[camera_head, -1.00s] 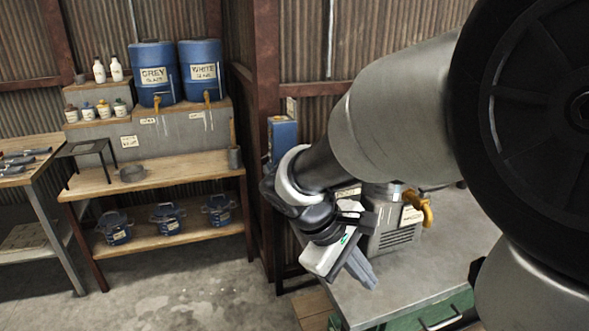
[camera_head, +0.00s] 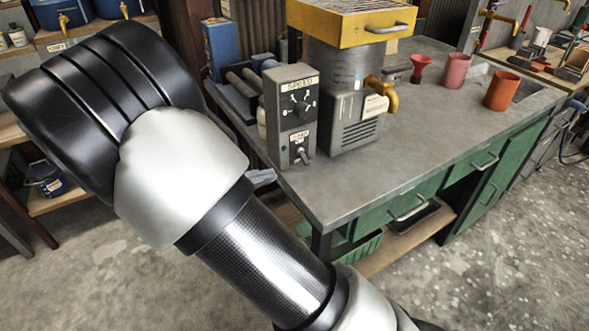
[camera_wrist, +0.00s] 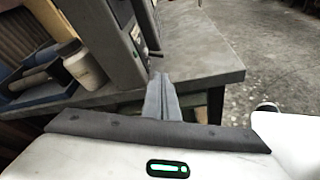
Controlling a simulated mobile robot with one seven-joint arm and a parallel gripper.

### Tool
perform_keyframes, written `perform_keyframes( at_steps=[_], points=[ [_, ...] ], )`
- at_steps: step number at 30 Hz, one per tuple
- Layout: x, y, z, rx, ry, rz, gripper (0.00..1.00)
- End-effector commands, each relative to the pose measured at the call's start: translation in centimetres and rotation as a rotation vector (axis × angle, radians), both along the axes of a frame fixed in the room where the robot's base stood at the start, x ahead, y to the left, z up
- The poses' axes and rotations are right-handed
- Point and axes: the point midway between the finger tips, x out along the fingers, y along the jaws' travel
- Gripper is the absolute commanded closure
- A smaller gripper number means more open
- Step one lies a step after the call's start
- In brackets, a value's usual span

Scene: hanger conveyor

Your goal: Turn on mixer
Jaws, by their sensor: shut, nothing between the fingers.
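The mixer (camera_head: 350,95) is a grey metal cylinder with a yellow top and a vented base, standing on the bench. A grey control box (camera_head: 275,115) stands at its left, near the bench's front-left corner. It has a dial (camera_head: 300,103) with a small pointer above and a toggle switch (camera_head: 302,155) below. My gripper shows as grey fingertips (camera_head: 262,177) left of and below the box, mostly hidden by my arm. In the wrist view, the fingers (camera_wrist: 161,98) are together and empty, in front of the bench edge, right of the box's side (camera_wrist: 112,40).
A white jar (camera_wrist: 82,64) and rollers stand left of the box. The grey bench top (camera_head: 400,150) is clear in front of the mixer. Green drawers are below.

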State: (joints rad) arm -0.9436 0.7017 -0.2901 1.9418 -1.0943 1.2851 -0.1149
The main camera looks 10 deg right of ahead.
Motion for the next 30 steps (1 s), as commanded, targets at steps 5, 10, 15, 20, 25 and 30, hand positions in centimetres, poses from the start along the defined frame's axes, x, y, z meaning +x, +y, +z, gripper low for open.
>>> perform_keyframes(
  at_steps=[5,10,15,20,25,30],
  points=[
    [0.3,-0.8,-0.3,0.0,0.0,-0.003,1.0],
    [1.4,-3.2,-1.3,0.0,0.002,-0.005,1.0],
    [2.8,-5.9,-2.2,0.0,0.001,-0.005,1.0],
    [3.7,-7.7,-2.9,0.002,0.001,-0.004,1.0],
    [4.2,-8.5,-3.0,0.001,0.0,-0.003,1.0],
    [4.2,-8.6,-3.0,0.002,0.001,-0.002,1.0]
  ],
)
